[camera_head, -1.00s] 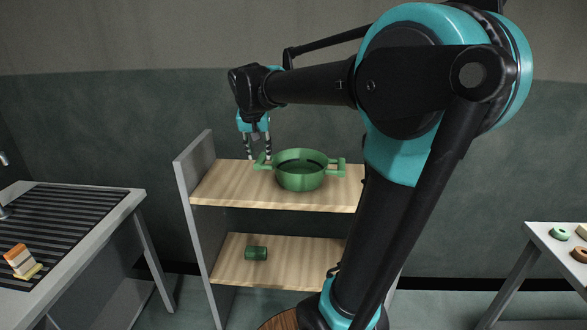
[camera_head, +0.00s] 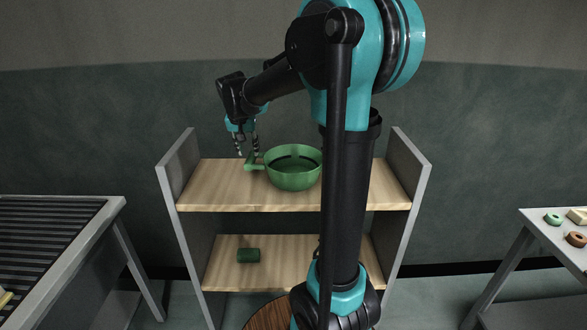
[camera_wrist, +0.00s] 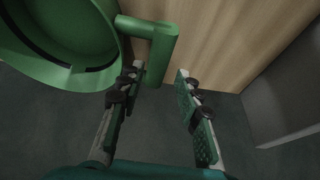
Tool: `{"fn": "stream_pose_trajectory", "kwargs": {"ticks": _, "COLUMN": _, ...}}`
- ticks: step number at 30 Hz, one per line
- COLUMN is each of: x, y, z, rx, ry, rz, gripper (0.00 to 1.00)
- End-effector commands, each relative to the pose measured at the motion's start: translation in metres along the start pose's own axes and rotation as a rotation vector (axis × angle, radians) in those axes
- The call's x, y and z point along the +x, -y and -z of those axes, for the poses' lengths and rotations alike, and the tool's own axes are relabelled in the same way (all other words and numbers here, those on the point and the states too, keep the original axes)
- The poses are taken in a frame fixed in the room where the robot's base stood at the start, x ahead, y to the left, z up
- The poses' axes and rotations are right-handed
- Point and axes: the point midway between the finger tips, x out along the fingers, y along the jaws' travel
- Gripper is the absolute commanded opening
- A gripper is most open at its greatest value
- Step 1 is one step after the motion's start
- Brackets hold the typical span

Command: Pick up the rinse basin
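The rinse basin (camera_head: 293,169) is a green round pot with side handles. It stands upright on the top wooden shelf, and its right part is hidden behind my arm. Its left handle (camera_head: 254,162) points left, toward my gripper (camera_head: 248,153). In the wrist view the basin (camera_wrist: 62,45) is at the upper left, and its handle (camera_wrist: 163,45) reaches down toward the space between my fingers. My gripper (camera_wrist: 152,90) is open there, with the handle's end near the left fingertip. I cannot tell whether they touch.
The shelf unit has grey side panels (camera_head: 178,168) at both ends of the top shelf (camera_head: 215,185). A green cylinder (camera_head: 248,255) lies on the lower shelf. A table with a ribbed top (camera_head: 40,235) is at the left, and a table with small rings (camera_head: 555,219) is at the right.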

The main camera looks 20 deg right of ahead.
Motion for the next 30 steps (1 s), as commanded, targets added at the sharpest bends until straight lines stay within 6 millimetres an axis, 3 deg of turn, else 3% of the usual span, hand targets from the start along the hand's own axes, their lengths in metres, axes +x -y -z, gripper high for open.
{"fn": "stream_pose_trajectory", "kwargs": {"ticks": 13, "x": 0.049, "y": -0.003, "z": -0.002, "rx": 0.000, "ry": 0.000, "rz": 0.000, "gripper": 0.34}}
{"fn": "stream_pose_trajectory", "kwargs": {"ticks": 22, "x": 0.054, "y": -0.003, "z": -0.003, "rx": 0.000, "ry": 0.000, "rz": 0.001, "gripper": 0.34}}
{"fn": "stream_pose_trajectory", "kwargs": {"ticks": 30, "x": 0.054, "y": -0.003, "z": -0.003, "rx": -0.001, "ry": 0.000, "rz": 0.001, "gripper": 0.03}}
